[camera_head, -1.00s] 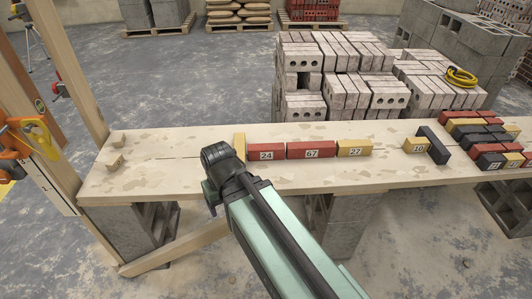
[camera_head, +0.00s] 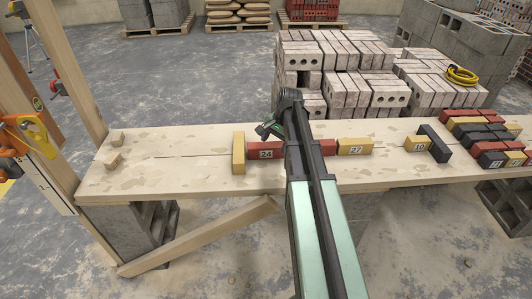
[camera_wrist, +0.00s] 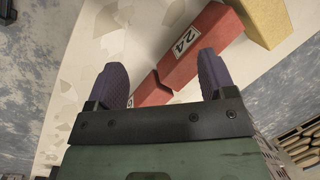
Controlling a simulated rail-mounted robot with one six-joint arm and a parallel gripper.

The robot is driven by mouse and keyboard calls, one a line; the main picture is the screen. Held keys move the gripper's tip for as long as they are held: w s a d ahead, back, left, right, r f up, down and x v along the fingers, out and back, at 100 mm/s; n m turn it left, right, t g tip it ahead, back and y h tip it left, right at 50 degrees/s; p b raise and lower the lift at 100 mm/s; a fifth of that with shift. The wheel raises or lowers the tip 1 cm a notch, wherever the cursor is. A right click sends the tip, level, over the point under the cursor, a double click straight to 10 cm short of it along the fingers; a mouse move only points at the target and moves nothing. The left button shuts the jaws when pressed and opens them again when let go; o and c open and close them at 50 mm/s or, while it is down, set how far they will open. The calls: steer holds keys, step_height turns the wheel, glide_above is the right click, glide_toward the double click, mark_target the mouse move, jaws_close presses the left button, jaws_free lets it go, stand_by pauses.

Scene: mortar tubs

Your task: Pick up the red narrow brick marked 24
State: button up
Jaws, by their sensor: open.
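The red narrow brick marked 24 (camera_head: 257,154) lies in a row on the plank table, its label facing the front. In the wrist view the same brick (camera_wrist: 196,40) shows beyond and between my fingers, with its 24 label readable. My gripper (camera_wrist: 162,62) is open, its two purple fingers apart with nothing held. In the head view my gripper (camera_head: 266,131) is small and partly hidden by my arm, just behind and above brick 24.
A yellow brick (camera_head: 238,153) stands at the left end of brick 24. Another red brick (camera_wrist: 150,91) adjoins its other end, mostly behind my arm in the head view. A yellow brick marked 27 (camera_head: 354,147) lies further right. The table's left part (camera_head: 170,160) is mostly clear.

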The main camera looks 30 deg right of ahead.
mark_target(266, 145)
steer(key=w+d+m, duration=0.4)
steer(key=shift+d+r+t+y, duration=0.1)
steer(key=shift+d+t+y, duration=0.2)
steer(key=shift+y, duration=0.1)
steer(key=w+m, duration=0.2)
steer(key=shift+r+m, duration=0.2)
steer(key=shift+m, duration=0.2)
steer(key=shift+a+m+y, duration=0.3)
steer(key=shift+m, duration=1.3)
steer(key=b+x, duration=0.5)
steer(key=shift+a+f, duration=0.1)
steer(key=shift+f, duration=0.3)
steer(key=shift+a, duration=0.15)
